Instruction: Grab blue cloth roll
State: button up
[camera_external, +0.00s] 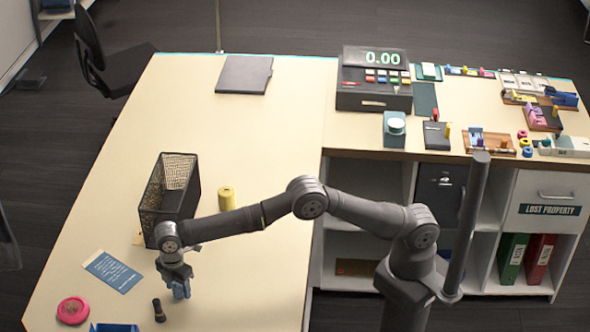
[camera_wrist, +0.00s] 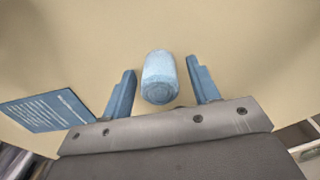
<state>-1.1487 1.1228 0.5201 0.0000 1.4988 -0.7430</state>
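The blue cloth roll (camera_wrist: 159,78) is light blue, with its spiral end facing the wrist camera. It lies between the two blue fingers of my gripper (camera_wrist: 160,66), with a visible gap on each side. My gripper is open and the roll is not clamped. In the external view my gripper (camera_external: 180,290) points down low over the front left of the cream counter. Small blue parts show at its tip there, and I cannot tell finger from roll.
A black mesh basket (camera_external: 170,195) and a yellow roll (camera_external: 226,199) stand behind my gripper. A blue card (camera_external: 112,271) lies to the left, with a pink round item (camera_external: 73,310) nearer the front. A small dark upright object (camera_external: 158,310) is close by.

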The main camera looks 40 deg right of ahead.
jog(key=c, duration=0.9)
jog(key=shift+o, duration=0.2)
jog(key=shift+r, duration=0.1)
